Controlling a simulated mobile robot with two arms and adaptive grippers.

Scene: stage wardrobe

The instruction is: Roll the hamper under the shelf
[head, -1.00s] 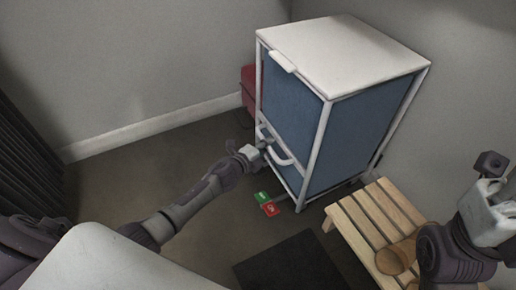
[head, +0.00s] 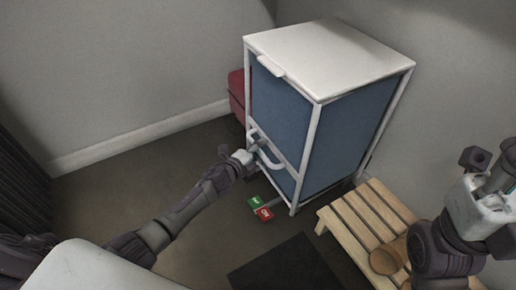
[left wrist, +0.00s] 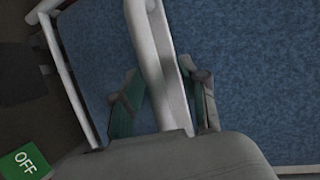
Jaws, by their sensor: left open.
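The hamper is a tall blue-sided box with a white frame and a white lid (head: 330,58). It stands against the wall in the head view, and its blue side (head: 345,140) faces right. A white handle (head: 270,162) sticks out low on its front. My left gripper (head: 250,154) is at the handle's left end. In the left wrist view its open fingers (left wrist: 165,105) lie on either side of a white bar (left wrist: 150,50); contact is unclear. A green pedal marked OFF (left wrist: 24,162) and a red pedal (head: 264,214) are at the hamper's foot. My right gripper (head: 492,185) is raised at the right edge, its fingers unclear.
A slatted wooden bench (head: 350,222) with a round wooden item (head: 386,262) stands close to the hamper's right. A red object (head: 237,92) is behind its left side. A dark mat (head: 285,268) lies in front. Floor at left is clear. No shelf is recognizable.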

